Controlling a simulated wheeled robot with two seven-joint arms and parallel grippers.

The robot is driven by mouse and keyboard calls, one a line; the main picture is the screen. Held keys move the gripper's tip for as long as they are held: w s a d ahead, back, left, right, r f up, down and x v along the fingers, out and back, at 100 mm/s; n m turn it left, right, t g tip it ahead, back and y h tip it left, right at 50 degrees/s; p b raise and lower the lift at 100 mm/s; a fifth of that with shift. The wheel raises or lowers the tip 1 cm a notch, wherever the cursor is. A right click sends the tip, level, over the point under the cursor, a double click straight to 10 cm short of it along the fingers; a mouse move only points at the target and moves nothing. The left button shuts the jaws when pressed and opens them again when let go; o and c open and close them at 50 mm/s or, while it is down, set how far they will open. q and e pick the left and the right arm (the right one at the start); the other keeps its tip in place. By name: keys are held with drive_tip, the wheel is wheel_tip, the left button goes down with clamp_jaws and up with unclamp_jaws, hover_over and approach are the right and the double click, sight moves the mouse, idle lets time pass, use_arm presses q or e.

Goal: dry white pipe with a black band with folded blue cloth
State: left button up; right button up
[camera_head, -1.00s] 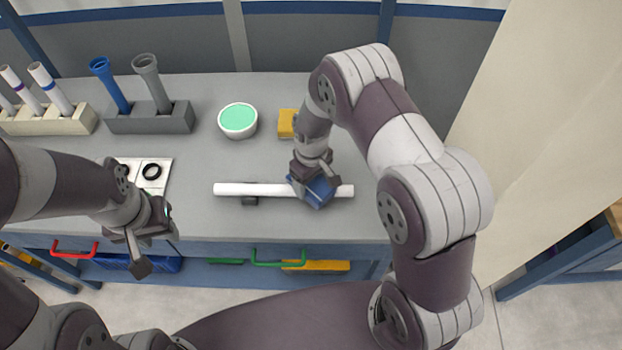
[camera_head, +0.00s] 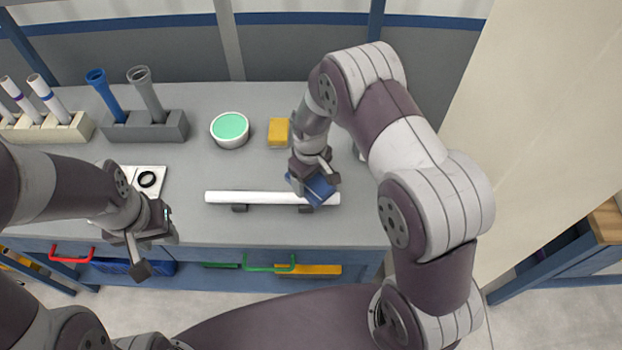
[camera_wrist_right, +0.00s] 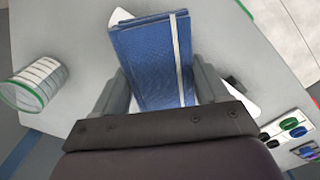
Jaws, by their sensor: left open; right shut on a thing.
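A white pipe (camera_head: 262,197) lies level on two small dark supports at the front of the table in the head view. No black band shows on its visible part. My right gripper (camera_head: 314,174) is shut on the folded blue cloth (camera_head: 318,190), which covers part of the pipe near its right end. I cannot tell whether the cloth touches the pipe. In the right wrist view the cloth (camera_wrist_right: 152,60), with a pale stripe, sits between the fingers, and white pipe parts show behind it. My left gripper (camera_head: 152,248) is open and empty at the table's front edge, left of the pipe.
A white bowl with green contents (camera_head: 230,128) and a yellow sponge-like block (camera_head: 278,132) stand behind the pipe. A grey rack (camera_head: 150,127) and a cream rack (camera_head: 50,130) hold upright pipes at back left. A white plate with black rings (camera_head: 146,182) lies at left.

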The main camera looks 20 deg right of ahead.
drive_tip(key=shift+r+p, duration=1.1)
drive_tip(key=shift+r, duration=0.6)
